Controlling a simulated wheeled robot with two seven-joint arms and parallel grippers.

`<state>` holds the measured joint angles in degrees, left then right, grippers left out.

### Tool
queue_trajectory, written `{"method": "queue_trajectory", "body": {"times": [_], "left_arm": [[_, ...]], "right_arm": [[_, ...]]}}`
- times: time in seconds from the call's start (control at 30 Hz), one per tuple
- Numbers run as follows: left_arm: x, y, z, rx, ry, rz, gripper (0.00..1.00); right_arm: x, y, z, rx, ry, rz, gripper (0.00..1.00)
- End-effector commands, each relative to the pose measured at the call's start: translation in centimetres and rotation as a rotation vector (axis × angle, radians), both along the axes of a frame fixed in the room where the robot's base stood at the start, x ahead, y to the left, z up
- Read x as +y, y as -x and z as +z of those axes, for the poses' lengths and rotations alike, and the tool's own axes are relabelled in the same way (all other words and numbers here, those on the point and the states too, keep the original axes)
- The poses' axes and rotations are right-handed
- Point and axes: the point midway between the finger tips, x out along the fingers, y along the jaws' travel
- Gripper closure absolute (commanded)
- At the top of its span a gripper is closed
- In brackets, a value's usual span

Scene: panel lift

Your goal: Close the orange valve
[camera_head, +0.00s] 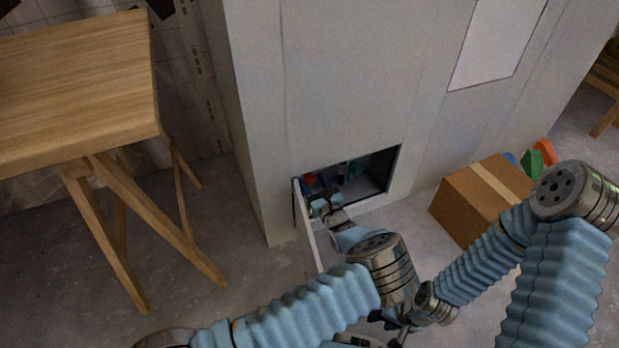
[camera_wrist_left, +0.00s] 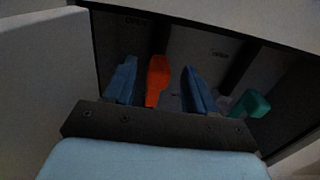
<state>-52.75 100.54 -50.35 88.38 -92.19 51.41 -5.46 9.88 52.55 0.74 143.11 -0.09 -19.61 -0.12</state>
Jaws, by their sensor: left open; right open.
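The orange valve (camera_wrist_left: 157,80) has an upright handle inside the cabinet opening. It also shows as a small red-orange spot in the head view (camera_head: 309,179). My left gripper (camera_wrist_left: 160,68) is open, with its two blue fingers on either side of the handle in the left wrist view. Whether they touch the handle I cannot tell. In the head view my left gripper (camera_head: 322,204) reaches into the left part of the opening. My right gripper (camera_head: 402,330) is low in the head view, partly hidden by my arms, outside the cabinet.
A green handle (camera_wrist_left: 250,103) stands right of the orange valve. The open door panel (camera_head: 308,228) bounds the opening's left side. The grey cabinet wall (camera_head: 345,80) surrounds it. A cardboard box (camera_head: 480,200) sits on the right; a wooden table (camera_head: 75,85) stands on the left.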

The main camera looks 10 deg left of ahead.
Motion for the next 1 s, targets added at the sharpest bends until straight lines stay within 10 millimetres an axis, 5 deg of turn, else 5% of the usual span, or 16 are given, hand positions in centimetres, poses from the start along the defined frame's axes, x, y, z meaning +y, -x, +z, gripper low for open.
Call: {"method": "queue_trajectory", "body": {"times": [0.2,0.57,0.93,1.0], "left_arm": [[1.6,-2.4,-0.1,-0.001,0.001,0.000,0.45],[2.0,-2.9,0.0,0.000,0.000,0.000,0.45],[2.0,-2.9,0.0,0.000,0.000,0.000,1.00],[2.0,-2.9,0.0,0.000,0.000,0.000,1.00]], "right_arm": [[0.0,0.0,-0.6,-0.002,0.000,-0.001,0.57],[0.0,0.0,-0.6,-0.002,0.000,-0.001,0.57],[0.0,0.0,-0.6,-0.002,0.000,-0.001,0.57],[0.0,0.0,-0.6,-0.002,0.000,-0.001,0.57]]}}
